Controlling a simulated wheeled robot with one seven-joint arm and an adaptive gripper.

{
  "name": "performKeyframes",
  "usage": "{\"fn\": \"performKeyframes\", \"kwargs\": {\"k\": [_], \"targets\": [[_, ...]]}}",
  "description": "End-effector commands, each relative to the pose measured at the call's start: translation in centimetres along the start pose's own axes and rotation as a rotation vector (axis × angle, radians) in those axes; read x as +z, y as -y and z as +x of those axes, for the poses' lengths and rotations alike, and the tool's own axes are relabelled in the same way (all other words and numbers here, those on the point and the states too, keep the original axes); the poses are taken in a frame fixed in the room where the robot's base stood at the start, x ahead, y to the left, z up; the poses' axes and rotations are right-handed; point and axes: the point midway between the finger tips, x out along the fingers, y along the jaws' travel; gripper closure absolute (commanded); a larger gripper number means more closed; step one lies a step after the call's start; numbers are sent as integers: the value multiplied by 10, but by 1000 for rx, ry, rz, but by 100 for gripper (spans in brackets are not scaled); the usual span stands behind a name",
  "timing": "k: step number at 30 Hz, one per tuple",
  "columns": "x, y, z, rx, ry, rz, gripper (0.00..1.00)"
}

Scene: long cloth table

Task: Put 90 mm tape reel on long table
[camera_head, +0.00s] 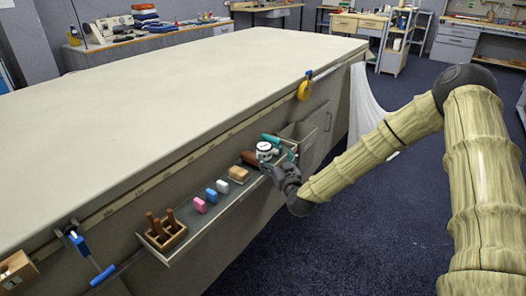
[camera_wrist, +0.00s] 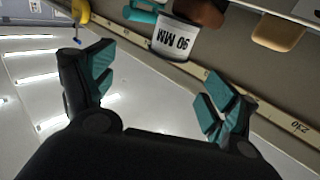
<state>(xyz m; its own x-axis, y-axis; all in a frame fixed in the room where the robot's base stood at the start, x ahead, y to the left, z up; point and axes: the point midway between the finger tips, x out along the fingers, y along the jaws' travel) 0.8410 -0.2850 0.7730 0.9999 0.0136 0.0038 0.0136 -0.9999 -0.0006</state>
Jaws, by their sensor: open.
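The 90 mm tape reel (camera_wrist: 176,38) is white with "90 MM" printed in black, upside down in the wrist view. It lies in the narrow tray on the long table's front side, and its pale round top (camera_head: 265,150) shows in the head view. My gripper (camera_wrist: 160,92) is open and empty. The reel is ahead of the gap between its teal-padded fingers, apart from them. In the head view, my gripper (camera_head: 277,168) is at the tray and partly covers the reel's surroundings. The long table (camera_head: 190,85) has a bare, pale cloth top.
The tray (camera_head: 215,212) also holds a wooden block (camera_head: 239,174), blue and pink blocks and a wooden tool holder (camera_head: 163,232). A teal-handled item (camera_wrist: 142,14) and a brown item (camera_wrist: 203,12) are close to the reel. A yellow tape (camera_head: 304,90) hangs at the table edge.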

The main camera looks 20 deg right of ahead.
Motion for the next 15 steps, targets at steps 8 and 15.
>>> {"fn": "performKeyframes", "kwargs": {"k": [8, 15], "targets": [[2, 18, 43, -20, 2, 0, 13], [3, 19, 57, -21, 3, 1, 13]]}}
